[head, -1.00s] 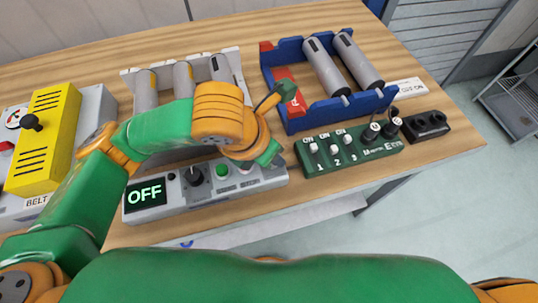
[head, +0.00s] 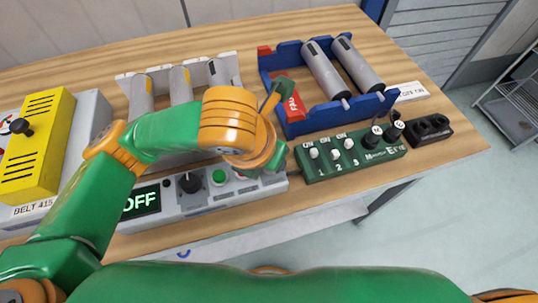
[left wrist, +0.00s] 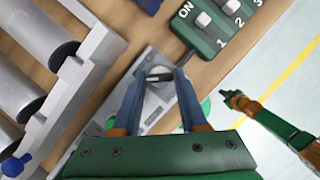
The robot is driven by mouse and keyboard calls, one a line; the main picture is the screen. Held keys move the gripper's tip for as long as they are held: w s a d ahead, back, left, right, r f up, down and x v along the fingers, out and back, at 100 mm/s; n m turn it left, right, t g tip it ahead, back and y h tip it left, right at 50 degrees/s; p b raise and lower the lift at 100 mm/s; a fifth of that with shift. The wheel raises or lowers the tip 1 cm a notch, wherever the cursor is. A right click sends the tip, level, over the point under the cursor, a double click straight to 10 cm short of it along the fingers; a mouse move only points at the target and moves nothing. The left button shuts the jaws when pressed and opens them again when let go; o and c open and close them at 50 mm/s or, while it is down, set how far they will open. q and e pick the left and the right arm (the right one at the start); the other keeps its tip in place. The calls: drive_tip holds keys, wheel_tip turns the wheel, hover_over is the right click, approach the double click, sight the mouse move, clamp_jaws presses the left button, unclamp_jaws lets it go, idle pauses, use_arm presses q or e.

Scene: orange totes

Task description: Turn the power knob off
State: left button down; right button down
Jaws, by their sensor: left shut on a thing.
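The grey control panel (head: 215,205) stands near the front edge of the bench. Its display (head: 140,201) reads OFF, with the left edge covered by my arm. A black rotary knob (head: 190,182) and a green button (head: 219,177) sit to its right. My left arm bends over the panel's right end and hides its fingers in the head view. In the left wrist view, my left gripper (left wrist: 160,78) is shut around a knob (left wrist: 158,75) on the grey panel, one finger on each side. My right gripper (left wrist: 232,98) seems to show small at the right; its jaws are unclear.
A green switch box (head: 350,158) stands right of the panel, with a black block (head: 428,131) beyond. A blue rack (head: 325,122) holds grey rollers behind. A yellow box (head: 38,135) stands at the left. The bench's front right is clear.

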use_arm(q)
drive_tip(key=shift+c, duration=2.2)
unclamp_jaws()
drive_tip(key=shift+r, duration=0.15)
drive_tip(key=v, duration=0.6)
drive_tip(key=shift+r+p, duration=0.3)
drive_tip(key=shift+r, duration=0.1)
drive_tip(key=shift+s+a, duration=0.1)
drive_tip(key=shift+s, duration=0.1)
